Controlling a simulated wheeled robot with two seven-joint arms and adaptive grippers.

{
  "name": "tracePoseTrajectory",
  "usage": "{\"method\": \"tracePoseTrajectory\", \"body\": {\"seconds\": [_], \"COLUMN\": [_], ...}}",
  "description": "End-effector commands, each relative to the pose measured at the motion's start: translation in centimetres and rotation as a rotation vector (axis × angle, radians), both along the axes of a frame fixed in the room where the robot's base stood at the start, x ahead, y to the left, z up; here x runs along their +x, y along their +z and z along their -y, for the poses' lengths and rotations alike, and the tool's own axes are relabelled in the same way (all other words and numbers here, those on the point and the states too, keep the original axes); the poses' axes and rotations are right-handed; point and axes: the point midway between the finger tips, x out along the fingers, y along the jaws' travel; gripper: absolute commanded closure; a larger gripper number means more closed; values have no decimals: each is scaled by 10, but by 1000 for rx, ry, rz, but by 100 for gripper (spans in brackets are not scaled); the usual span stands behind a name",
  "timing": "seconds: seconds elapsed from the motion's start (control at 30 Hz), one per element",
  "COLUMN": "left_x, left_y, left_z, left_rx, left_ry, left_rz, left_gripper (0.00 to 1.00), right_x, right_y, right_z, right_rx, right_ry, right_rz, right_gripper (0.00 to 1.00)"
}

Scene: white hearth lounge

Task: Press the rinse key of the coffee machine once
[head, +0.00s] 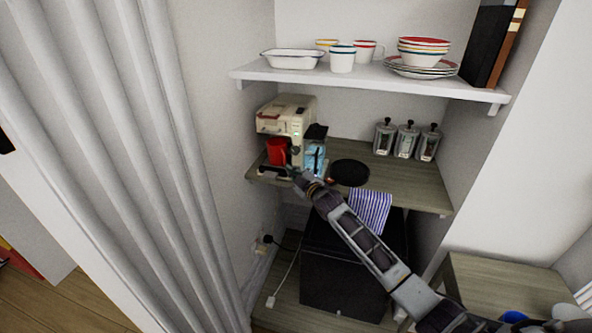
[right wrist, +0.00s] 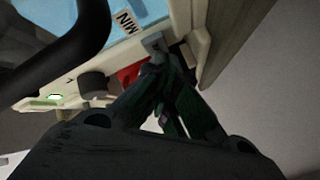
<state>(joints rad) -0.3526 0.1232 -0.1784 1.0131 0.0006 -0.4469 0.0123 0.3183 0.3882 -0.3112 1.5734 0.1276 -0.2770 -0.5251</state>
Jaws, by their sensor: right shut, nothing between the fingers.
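The coffee machine (head: 285,117) is cream-coloured and stands at the left end of the wooden counter, with a small green light on its front. It also shows close up in the right wrist view (right wrist: 118,58), with a blue tank marked MIN, a green-lit spot and a dark knob (right wrist: 93,84). I cannot tell which part is the rinse key. My right gripper (head: 303,180) is low in front of the machine. In the right wrist view its fingers (right wrist: 158,68) are shut and empty, tips close to a small grey part (right wrist: 155,42); contact is unclear. My left gripper is out of view.
A red mug (head: 277,151) is at the machine's front. A round black plate (head: 349,172) and several jars (head: 406,140) are to the right. A striped cloth (head: 370,209) hangs over the counter edge. A shelf (head: 365,79) with crockery is above.

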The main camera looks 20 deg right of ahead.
Motion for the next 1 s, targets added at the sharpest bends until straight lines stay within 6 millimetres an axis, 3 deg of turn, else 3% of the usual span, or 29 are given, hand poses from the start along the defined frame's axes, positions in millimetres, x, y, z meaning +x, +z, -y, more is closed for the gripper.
{"method": "tracePoseTrajectory", "body": {"seconds": [0.6,0.83,1.0], "left_x": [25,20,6], "left_y": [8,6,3], "left_z": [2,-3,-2], "left_rx": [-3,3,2], "left_ry": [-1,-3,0], "left_rz": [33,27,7], "left_gripper": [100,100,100], "right_x": [4,4,3], "right_y": [0,0,0], "right_z": [3,3,2], "right_rx": [0,0,0], "right_ry": [0,-1,-1], "right_rz": [0,-1,-1], "right_gripper": [100,100,100]}}
